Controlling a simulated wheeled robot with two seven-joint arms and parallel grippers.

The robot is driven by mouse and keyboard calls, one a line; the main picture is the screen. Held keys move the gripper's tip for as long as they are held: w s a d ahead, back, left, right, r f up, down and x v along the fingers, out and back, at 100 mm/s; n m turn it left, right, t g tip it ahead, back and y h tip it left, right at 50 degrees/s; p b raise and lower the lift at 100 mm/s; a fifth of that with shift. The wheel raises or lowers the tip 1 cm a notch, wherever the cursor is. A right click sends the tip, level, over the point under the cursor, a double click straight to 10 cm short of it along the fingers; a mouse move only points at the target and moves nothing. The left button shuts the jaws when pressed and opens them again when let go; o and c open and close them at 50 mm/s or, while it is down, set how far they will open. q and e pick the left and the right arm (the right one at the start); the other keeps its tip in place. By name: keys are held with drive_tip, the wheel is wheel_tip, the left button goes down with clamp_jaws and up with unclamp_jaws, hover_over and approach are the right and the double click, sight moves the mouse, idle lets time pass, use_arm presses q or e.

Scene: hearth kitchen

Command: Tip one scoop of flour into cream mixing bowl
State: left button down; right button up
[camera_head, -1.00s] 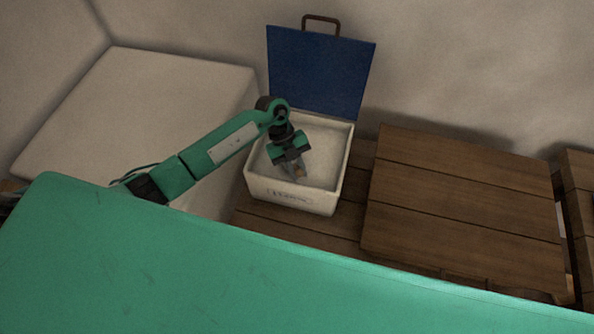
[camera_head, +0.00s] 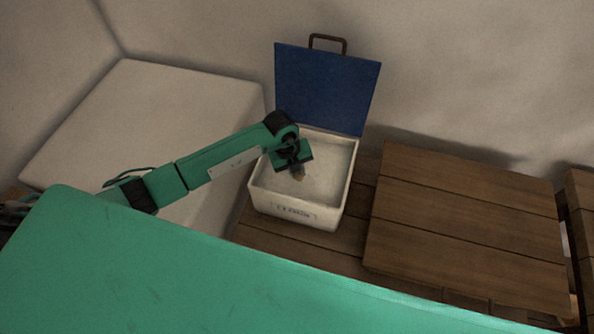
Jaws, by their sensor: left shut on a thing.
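A white flour bin (camera_head: 290,212) stands with its blue lid (camera_head: 325,90) open at the back. Pale flour (camera_head: 328,170) lies inside it. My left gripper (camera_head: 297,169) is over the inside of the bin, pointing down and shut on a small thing. Only a small brownish part of that thing (camera_head: 299,177) shows below the jaws; it may be the scoop. Whether it touches the flour or carries any, I cannot tell. The cream mixing bowl and my right gripper are not in view.
The bin stands on a wooden plank surface (camera_head: 285,238). A raised wooden plank top (camera_head: 460,215) to its right is bare. A pale block (camera_head: 150,115) is at the left, under my arm. A plain wall (camera_head: 470,70) is behind.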

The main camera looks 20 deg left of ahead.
use_arm(q)
drive_tip(key=shift+t+y, duration=0.3)
drive_tip(key=shift+t, duration=0.1)
drive_tip(key=shift+s+d+r+p, duration=0.1)
drive_tip(key=shift+s+r+p, duration=0.05)
drive_tip(key=shift+r+p, duration=0.85)
drive_tip(key=shift+s+d+r+p, duration=0.1)
drive_tip(key=shift+r+p, duration=0.55)
drive_tip(key=shift+r, duration=0.6)
drive_tip(key=shift+s+d+r+p, duration=0.1)
drive_tip(key=shift+s+r+p, duration=0.05)
drive_tip(key=shift+r+p, duration=0.85)
drive_tip(key=shift+r, duration=0.1)
